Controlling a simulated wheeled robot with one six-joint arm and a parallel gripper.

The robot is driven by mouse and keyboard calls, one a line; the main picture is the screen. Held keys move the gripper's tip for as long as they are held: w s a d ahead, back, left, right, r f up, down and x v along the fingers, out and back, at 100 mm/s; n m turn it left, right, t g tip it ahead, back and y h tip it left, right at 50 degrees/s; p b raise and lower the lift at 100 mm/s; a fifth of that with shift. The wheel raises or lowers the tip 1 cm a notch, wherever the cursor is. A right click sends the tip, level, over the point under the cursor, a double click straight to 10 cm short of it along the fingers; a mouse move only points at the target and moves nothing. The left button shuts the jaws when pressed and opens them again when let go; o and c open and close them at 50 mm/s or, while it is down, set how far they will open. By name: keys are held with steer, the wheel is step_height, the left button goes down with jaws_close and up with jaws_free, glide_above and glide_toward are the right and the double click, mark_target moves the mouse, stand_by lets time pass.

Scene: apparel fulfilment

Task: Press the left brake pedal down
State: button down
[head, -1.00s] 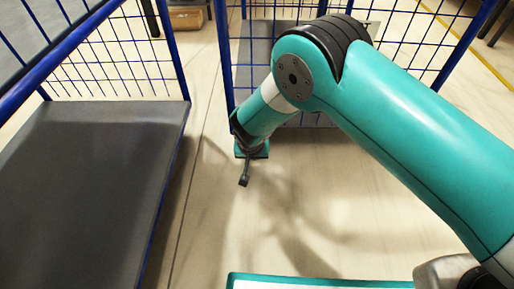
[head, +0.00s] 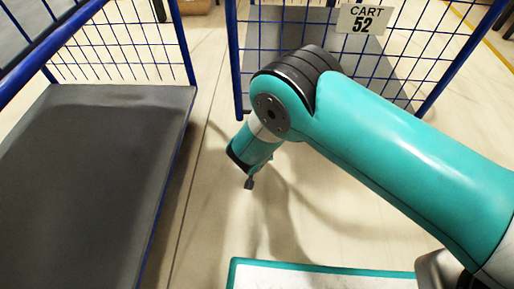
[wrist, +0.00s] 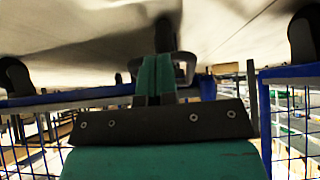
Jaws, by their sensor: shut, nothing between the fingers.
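My gripper (head: 249,184) points down near the floor, in front of the cart marked CART 52 (head: 290,78). In the wrist view, its green fingers (wrist: 158,72) are together with nothing held between them. A dark grey bracket-like part (wrist: 186,62) shows right behind the fingertips, under the cart's blue edge; I cannot tell for sure whether it is the left brake pedal or whether the fingers touch it. No pedal can be made out in the head view, where my arm covers part of the cart's near side.
Another cart with a dark deck (head: 85,170) and blue mesh stands at the left. Dark casters (wrist: 303,38) show in the wrist view. A white board with a teal rim (head: 310,264) is at the bottom. Floor between is clear.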

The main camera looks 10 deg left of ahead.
steer(key=p+v, duration=0.9)
steer(key=v, duration=0.4)
steer(key=shift+r, duration=0.45)
